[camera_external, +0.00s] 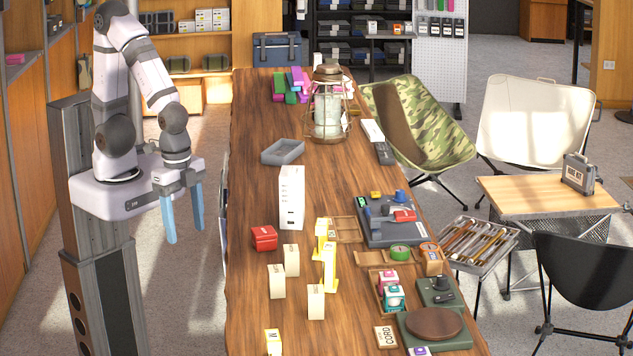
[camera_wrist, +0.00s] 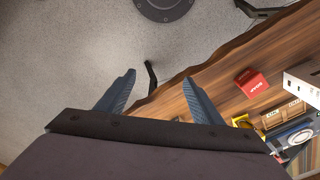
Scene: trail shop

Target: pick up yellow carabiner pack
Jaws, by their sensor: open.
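Two upright yellow-and-white packs stand near the middle of the wooden table (camera_external: 240,170) in the external view, a rear one (camera_external: 321,236) and a taller-looking front one (camera_external: 329,268). Their labels are too small to read, so I cannot tell which is the carabiner pack. A bit of yellow (camera_wrist: 241,120) shows at the right of the wrist view, partly cut off by other things. My gripper (camera_external: 184,236) is open and empty, pointing down left of the table's edge, well away from the packs. Its two blue fingers (camera_wrist: 159,79) are spread in the wrist view, with floor and table edge beyond.
A red box (camera_external: 264,238), which also shows in the wrist view (camera_wrist: 251,82), and a tall white box (camera_external: 291,197) stand left of the packs. Several cream blocks stand in front. A wooden tray (camera_external: 346,228) is close on the right. A lantern (camera_external: 328,104) stands farther back.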

